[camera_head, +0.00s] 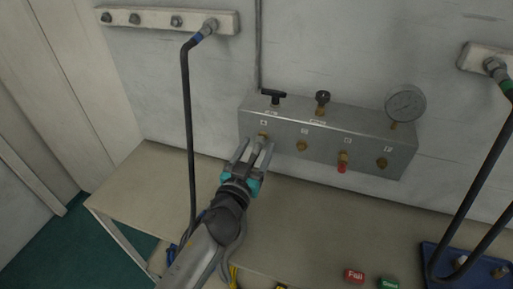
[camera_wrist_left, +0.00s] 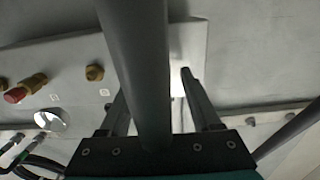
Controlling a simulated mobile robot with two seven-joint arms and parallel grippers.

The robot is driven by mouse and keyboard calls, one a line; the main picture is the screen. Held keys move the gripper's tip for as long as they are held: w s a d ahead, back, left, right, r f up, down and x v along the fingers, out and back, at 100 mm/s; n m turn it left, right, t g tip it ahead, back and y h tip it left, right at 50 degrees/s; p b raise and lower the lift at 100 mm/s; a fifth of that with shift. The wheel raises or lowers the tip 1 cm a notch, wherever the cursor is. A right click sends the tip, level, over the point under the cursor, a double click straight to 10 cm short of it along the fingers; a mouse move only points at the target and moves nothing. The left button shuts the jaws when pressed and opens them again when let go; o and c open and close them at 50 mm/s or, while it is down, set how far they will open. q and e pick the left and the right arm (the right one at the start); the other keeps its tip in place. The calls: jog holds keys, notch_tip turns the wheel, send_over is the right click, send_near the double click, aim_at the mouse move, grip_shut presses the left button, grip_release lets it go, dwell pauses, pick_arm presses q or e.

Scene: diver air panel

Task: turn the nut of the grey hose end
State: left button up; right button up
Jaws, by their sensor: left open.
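The metal air panel (camera_head: 345,130) on the wall has a row of brass ports. My left gripper (camera_head: 252,148) is at the leftmost port, its two fingers pointing at the panel. A grey metal hose end (camera_head: 260,141) shows between the fingers at that port. The gripper is open, with a finger on either side. In the left wrist view a thick dark grey hose (camera_wrist_left: 138,70) runs between the open fingers (camera_wrist_left: 155,95) and hides the nut. I cannot tell whether the fingers touch it. My right gripper is not in view.
Another port holds a red-capped fitting (camera_head: 342,163). A pressure gauge (camera_head: 405,104) stands on top. A blue-banded hose (camera_head: 188,120) hangs at left, a green-banded one (camera_head: 480,180) at right. Fail (camera_head: 354,276) and Good (camera_head: 388,284) blocks and a blue tray (camera_head: 429,253) are on the bench.

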pick_arm(q)
jog(key=shift+c, duration=0.3)
grip_shut()
dwell(0.3)
